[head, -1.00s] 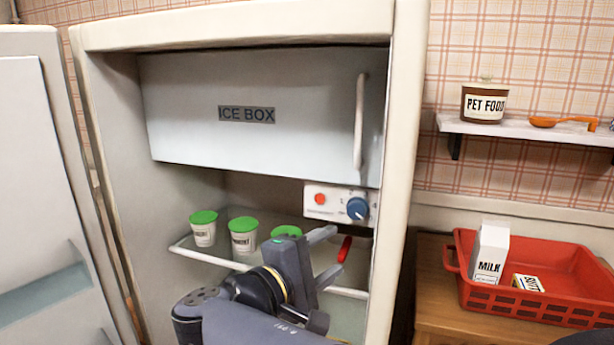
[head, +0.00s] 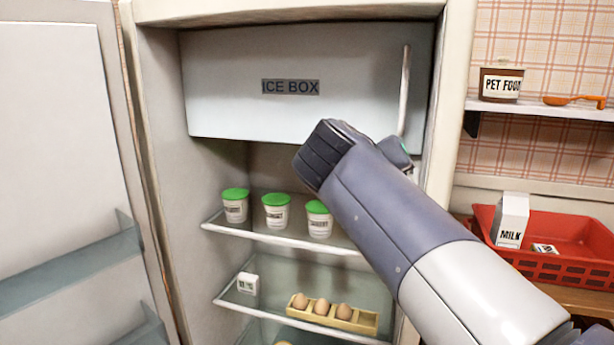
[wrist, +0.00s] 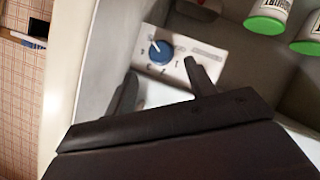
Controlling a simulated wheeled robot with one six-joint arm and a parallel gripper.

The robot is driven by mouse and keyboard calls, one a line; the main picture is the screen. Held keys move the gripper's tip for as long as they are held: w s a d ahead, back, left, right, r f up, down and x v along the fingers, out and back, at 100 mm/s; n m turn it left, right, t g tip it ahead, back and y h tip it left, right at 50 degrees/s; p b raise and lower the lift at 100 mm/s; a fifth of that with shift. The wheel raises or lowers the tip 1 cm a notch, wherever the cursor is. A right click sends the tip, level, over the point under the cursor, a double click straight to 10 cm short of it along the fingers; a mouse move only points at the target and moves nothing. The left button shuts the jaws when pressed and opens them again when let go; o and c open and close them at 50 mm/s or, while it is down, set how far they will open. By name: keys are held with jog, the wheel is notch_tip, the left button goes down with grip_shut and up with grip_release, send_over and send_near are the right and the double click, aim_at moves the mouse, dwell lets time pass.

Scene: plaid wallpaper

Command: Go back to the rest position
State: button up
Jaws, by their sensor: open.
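My gripper (wrist: 160,82) is open and empty in the wrist view, its two dark fingers apart just below a white control panel (wrist: 182,58) with a blue dial (wrist: 160,52). I cannot tell whether a finger touches the panel. In the head view my arm crosses from the lower right to the front of the open fridge. It hides the fingers and the panel there. The ice box (head: 235,100) is closed, with a vertical handle (head: 404,90) at its right.
Green-lidded cups (head: 276,212) stand on the upper fridge shelf. An egg holder (head: 362,322) and a small white box (head: 247,283) sit lower. The open fridge door (head: 60,160) is at left. A red basket (head: 560,268) holds a milk carton (head: 510,220) at right.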

jog(key=x, duration=0.3)
jog(key=shift+w, duration=0.1)
jog(key=shift+f, duration=0.15)
